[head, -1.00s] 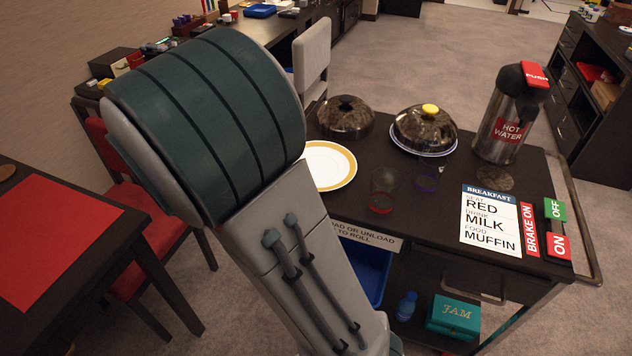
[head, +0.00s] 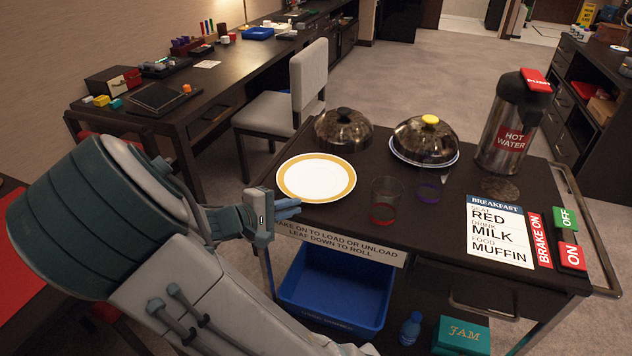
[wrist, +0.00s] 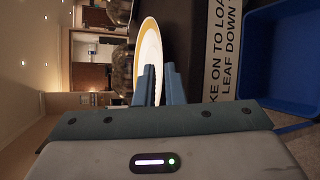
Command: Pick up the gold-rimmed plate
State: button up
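The gold-rimmed plate (head: 316,178) is white with a gold band and lies flat on the dark cart top, at its left front edge. My gripper (head: 290,208) is just left of and in front of the plate in the head view, near the cart's edge. In the wrist view the plate (wrist: 150,60) shows edge-on beyond the two blue fingertips (wrist: 158,82). The fingers are close together with a narrow gap, and nothing shows held between them. I cannot tell from these views whether they touch the rim.
Close to the plate stand a dark dome (head: 343,130), a yellow-knobbed dome (head: 425,138) on a plate, and a red-based clear glass (head: 384,200). A hot water flask (head: 510,125) stands at the right. A blue bin (head: 332,288) sits below the cart top.

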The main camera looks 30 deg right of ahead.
aim_at(314, 200)
jog(key=b+x, duration=0.1)
jog(key=x, duration=0.4)
jog(key=shift+f, duration=0.1)
grip_shut()
